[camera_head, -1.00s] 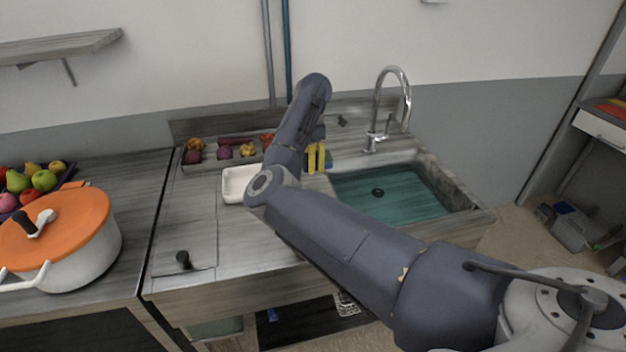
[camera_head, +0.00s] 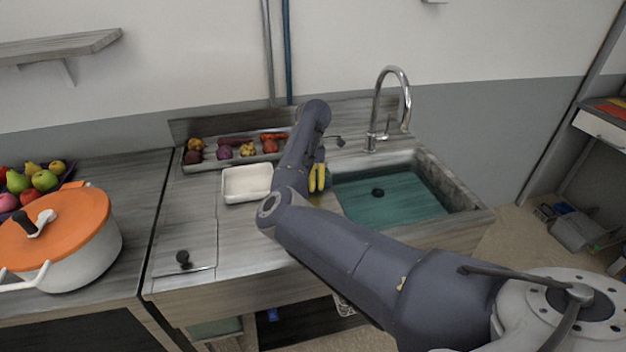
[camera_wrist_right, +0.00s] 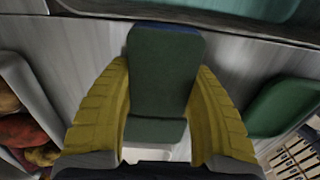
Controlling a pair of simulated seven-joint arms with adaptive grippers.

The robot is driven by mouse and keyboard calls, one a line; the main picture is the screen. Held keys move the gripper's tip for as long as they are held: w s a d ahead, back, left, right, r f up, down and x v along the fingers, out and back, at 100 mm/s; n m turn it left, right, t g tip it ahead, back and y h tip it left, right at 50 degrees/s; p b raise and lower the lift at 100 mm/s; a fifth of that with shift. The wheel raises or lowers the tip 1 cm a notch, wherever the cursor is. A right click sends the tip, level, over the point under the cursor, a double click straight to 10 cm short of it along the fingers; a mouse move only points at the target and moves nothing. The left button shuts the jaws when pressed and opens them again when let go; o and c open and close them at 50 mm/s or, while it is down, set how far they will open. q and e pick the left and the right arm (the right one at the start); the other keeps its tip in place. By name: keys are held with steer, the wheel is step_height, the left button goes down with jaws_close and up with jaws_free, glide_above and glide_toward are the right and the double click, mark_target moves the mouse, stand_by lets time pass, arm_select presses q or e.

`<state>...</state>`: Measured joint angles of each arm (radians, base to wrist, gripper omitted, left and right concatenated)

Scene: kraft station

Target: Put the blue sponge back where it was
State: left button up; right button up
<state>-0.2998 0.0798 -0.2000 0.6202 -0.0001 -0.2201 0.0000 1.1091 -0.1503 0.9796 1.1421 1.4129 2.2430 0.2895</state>
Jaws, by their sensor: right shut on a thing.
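My right gripper (camera_head: 317,178) has yellow fingers and is left of the sink (camera_head: 390,194), over the wooden counter. It is shut on the sponge, which shows in the right wrist view (camera_wrist_right: 165,72) as a dark green block with a blue far edge, between the two fingers. In the head view only a small bluish-green part of the sponge (camera_head: 328,176) shows beside the fingers. I cannot tell whether the sponge touches the counter. My left gripper is not in view.
A white dish (camera_head: 247,197) is left of my right arm. A tray (camera_head: 185,167) of vegetables is behind it. The faucet (camera_head: 372,141) rises behind the sink. An orange-lidded pot (camera_head: 75,262) stands at the left. A green object (camera_wrist_right: 285,106) lies right of the sponge in the wrist view.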

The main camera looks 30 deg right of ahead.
steer(key=o, duration=1.1)
steer(key=shift+f, duration=0.1)
step_height(320, 180, up, 12)
steer(key=shift+r, duration=0.15)
